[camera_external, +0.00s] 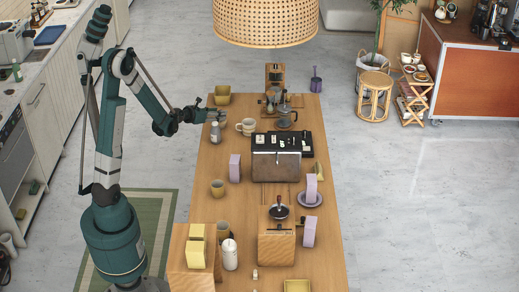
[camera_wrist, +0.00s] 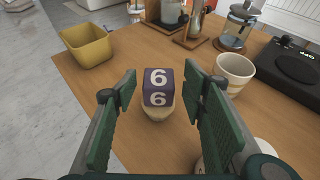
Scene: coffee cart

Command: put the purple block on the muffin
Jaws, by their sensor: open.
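The purple block (camera_wrist: 158,88), with a white 6 on two visible faces, shows in the middle of the wrist view. It sits upright on top of a pale, rounded thing that looks like the muffin (camera_wrist: 159,109), whose lower front edge shows below it. My gripper (camera_wrist: 160,76) is open, with one green finger on each side of the block and visible gaps between. In the external view my gripper (camera_external: 204,115) is over the table's far left side. The block and muffin are too small or hidden there to tell apart.
A yellow bin (camera_wrist: 87,45) stands at the left and a cream cup (camera_wrist: 234,72) at the right. A glass coffee pot (camera_wrist: 238,24) and a black appliance (camera_wrist: 290,66) stand beyond. A jar (camera_external: 215,133) is near my gripper. Bare wood lies between the bin and block.

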